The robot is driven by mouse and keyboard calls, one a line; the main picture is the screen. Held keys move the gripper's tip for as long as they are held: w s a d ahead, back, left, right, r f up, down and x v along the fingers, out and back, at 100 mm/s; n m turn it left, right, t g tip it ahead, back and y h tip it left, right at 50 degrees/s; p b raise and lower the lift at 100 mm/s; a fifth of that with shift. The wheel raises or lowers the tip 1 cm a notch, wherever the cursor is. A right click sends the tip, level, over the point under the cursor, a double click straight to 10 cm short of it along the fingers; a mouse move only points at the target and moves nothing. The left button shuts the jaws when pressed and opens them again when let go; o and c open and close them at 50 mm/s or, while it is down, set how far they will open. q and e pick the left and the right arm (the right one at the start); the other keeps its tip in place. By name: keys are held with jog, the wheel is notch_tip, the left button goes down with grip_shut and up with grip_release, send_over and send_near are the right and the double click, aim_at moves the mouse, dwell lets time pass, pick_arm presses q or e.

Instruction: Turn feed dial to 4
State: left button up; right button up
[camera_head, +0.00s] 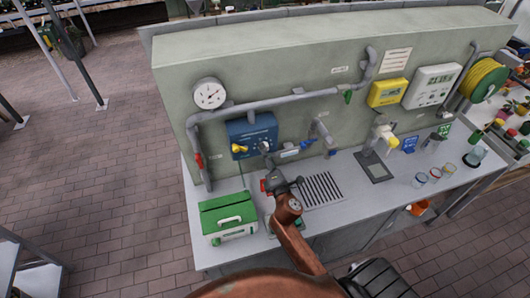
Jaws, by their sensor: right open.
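A blue control box (251,128) is mounted on the grey-green wall, left of centre. A yellow knob (239,149) is at its lower left. Small round dials sit along its front, but their markings are too small to read, so I cannot tell which is the feed dial or its setting. My right gripper (267,160) reaches up from below to the lower right of the box, with its jaws open. It partly covers that corner. I cannot tell whether its fingers touch a dial. My left gripper is not in view.
A green and white case (228,217) stands on the counter left of my arm. A drain grille (321,190) lies to the right. Grey pipes (291,97) and a round gauge (209,94) are on the wall. Cups (420,180) stand farther right.

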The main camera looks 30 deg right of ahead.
jog(key=v, duration=1)
jog(key=shift+s, duration=0.25)
